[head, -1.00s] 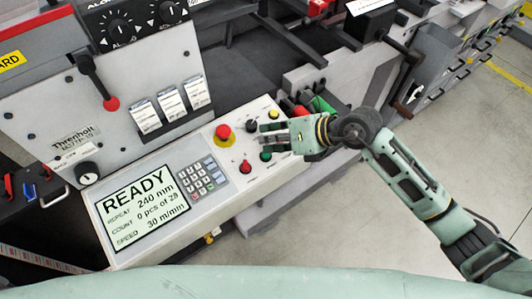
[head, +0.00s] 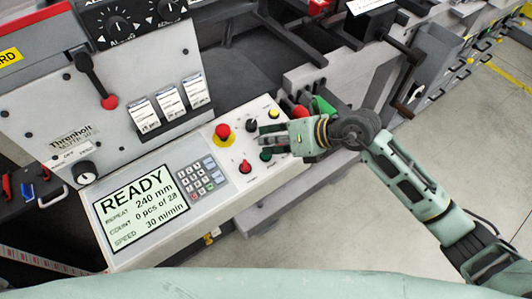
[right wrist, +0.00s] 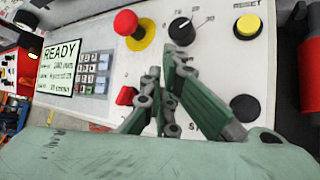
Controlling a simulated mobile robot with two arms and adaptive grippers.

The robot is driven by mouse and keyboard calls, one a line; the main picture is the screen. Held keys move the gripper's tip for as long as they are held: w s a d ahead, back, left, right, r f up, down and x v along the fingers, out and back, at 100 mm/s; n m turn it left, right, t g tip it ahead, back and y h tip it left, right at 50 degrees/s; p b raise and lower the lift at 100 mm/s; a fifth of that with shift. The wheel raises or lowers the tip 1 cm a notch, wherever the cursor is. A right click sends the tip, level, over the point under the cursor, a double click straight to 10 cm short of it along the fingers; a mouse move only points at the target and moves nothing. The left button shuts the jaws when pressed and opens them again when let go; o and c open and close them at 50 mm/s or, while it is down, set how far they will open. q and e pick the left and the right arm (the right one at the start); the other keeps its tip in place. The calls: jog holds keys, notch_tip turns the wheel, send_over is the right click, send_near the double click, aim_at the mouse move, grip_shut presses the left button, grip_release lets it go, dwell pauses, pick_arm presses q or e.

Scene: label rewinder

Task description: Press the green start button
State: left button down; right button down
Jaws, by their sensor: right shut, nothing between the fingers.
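The green start button (head: 265,155) sits on the light control panel, just below my right gripper in the head view. My right gripper (head: 260,135) is shut and empty over the panel, with its fingertips near the black knob. In the right wrist view the gripper (right wrist: 164,70) points up the panel and hides the green button. I cannot tell from these views how high the fingertips are above the panel. My left gripper is not in view.
Around the gripper are a red mushroom button (head: 222,131) on yellow, a black knob (head: 251,126), a yellow reset button (head: 273,113), a red control (head: 245,167) and a black button (right wrist: 245,107). The display (head: 143,207) reads READY. A keypad (head: 197,176) lies to its right.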

jog(key=shift+f, duration=0.3)
jog(key=shift+r, duration=0.1)
dwell(0.3)
jog(key=shift+s+r+p, duration=0.1)
jog(key=shift+r+p, duration=0.5)
jog(key=shift+r, duration=0.25)
jog(key=r+p, duration=0.2)
jog(key=r, duration=0.1)
jog(key=r+p, duration=0.2)
jog(key=shift+s+d, duration=0.3)
dwell(0.5)
